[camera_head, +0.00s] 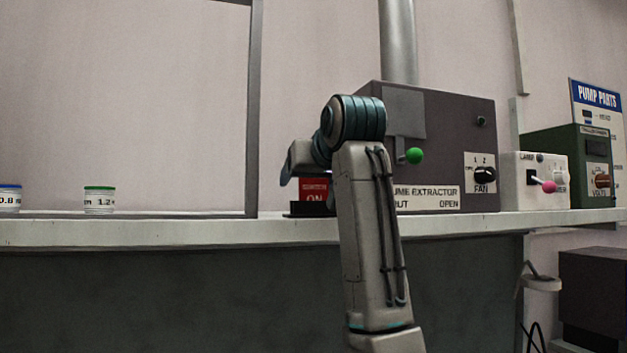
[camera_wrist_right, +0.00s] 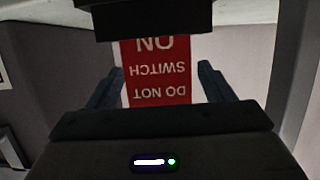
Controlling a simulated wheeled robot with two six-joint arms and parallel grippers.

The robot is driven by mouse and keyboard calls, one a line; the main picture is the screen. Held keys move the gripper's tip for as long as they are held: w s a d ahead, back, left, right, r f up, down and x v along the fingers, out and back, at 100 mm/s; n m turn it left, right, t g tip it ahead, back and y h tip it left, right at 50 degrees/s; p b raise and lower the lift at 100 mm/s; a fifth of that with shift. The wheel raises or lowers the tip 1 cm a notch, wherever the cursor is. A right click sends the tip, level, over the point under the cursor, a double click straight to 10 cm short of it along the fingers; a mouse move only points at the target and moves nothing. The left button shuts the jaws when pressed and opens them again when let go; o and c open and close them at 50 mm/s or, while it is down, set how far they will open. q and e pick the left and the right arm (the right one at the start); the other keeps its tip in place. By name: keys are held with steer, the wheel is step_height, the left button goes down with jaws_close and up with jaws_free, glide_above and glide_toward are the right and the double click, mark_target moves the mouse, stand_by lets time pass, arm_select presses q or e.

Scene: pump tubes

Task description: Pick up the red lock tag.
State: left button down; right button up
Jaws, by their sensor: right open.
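The red lock tag (camera_head: 313,186) stands on the white shelf in the head view, partly hidden behind my right arm. It has white lettering, and its lower edge meets a black base (camera_head: 300,209). In the right wrist view the tag (camera_wrist_right: 157,85) reads upside down "DO NOT SWITCH ON". My right gripper (camera_wrist_right: 160,72) is open, with one finger on each side of the tag in that view and a gap to each. I cannot tell how deep the tag lies between them. In the head view the gripper is mostly hidden by its arm. My left gripper is out of view.
A grey fume extractor (camera_head: 450,130) with a green-knobbed lever stands right of the tag on the shelf (camera_head: 150,232). A white laser box (camera_head: 518,175) and a green volts box (camera_head: 590,150) stand farther right. Two jars, one green-lidded (camera_head: 99,201), stand at left.

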steer(key=c, duration=1)
steer(key=shift+c, duration=0.3)
steer(key=shift+r, duration=0.1)
